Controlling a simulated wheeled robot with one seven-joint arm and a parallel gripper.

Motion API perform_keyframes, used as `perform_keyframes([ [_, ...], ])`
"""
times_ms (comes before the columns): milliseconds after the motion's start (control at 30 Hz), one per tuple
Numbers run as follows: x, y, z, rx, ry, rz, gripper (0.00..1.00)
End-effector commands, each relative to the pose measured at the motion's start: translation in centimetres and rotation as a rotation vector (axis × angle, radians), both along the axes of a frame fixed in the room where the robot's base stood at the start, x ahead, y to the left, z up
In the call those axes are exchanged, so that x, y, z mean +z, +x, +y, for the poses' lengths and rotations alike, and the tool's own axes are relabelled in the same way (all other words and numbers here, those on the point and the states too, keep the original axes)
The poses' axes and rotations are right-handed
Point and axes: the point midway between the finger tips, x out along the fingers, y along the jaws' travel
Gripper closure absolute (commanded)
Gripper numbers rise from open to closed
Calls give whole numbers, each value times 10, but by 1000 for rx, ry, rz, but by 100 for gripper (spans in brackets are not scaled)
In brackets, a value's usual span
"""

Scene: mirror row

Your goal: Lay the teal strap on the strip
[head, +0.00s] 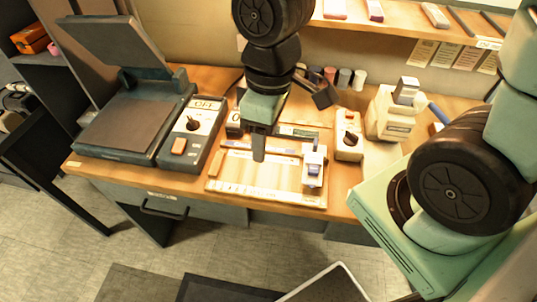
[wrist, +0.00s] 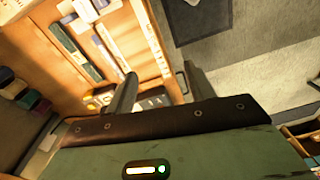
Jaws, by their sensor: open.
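My gripper (head: 259,150) hangs over the back part of a light board on the bench. In the wrist view its two fingers (wrist: 158,90) stand apart with nothing between them. A dark green-teal flat piece (head: 300,131), probably the teal strap, lies behind the board, right of my gripper. It seems to show in the wrist view as a dark bar (wrist: 66,42), left of the fingers. A narrow blue-grey strip (head: 279,151) runs along the board's back edge, partly hidden by my gripper. I cannot tell for certain which piece is the task's strip.
A white clamp-like device (head: 313,168) stands on the board's right end. A control box (head: 190,128) and an open press (head: 120,125) stand left. A small switch box (head: 349,135) and a cream machine (head: 391,115) stand right. Several small jars (head: 344,78) line the back.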

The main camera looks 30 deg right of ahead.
Motion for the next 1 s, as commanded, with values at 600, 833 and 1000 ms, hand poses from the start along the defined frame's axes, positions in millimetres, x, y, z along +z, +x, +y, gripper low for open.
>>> perform_keyframes([
  [600,31,-71,35,-66,-11,9,46],
  [833,31,-70,36,-65,-11,9,46],
  [1000,31,-70,36,-65,-11,9,46],
])
